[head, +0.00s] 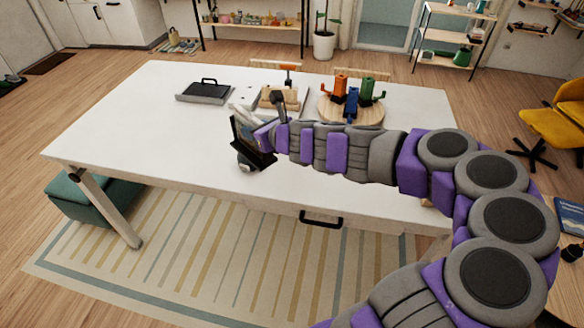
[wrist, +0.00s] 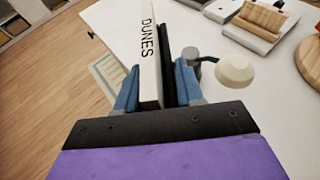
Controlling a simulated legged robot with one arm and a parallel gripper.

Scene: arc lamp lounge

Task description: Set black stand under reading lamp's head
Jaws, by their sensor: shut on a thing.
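The black stand (head: 262,158) is held in my gripper (head: 264,134) over the front part of the white table. It carries a book with a blue-green cover (head: 239,136). In the wrist view, the book's white spine reads DUNES (wrist: 149,45), beside the black upright of the stand (wrist: 167,55). My gripper's blue fingers (wrist: 157,88) are on either side of both. A cream, rounded lamp head (wrist: 235,70) with a grey joint is just right of the fingers in the wrist view.
The white table (head: 130,125) is clear on its left. A black tray (head: 204,92) lies towards the back. A wooden rack (head: 278,97) and a round board (head: 350,112) with orange, blue and green items stand behind my arm. A drawer handle (head: 321,218) projects at the front.

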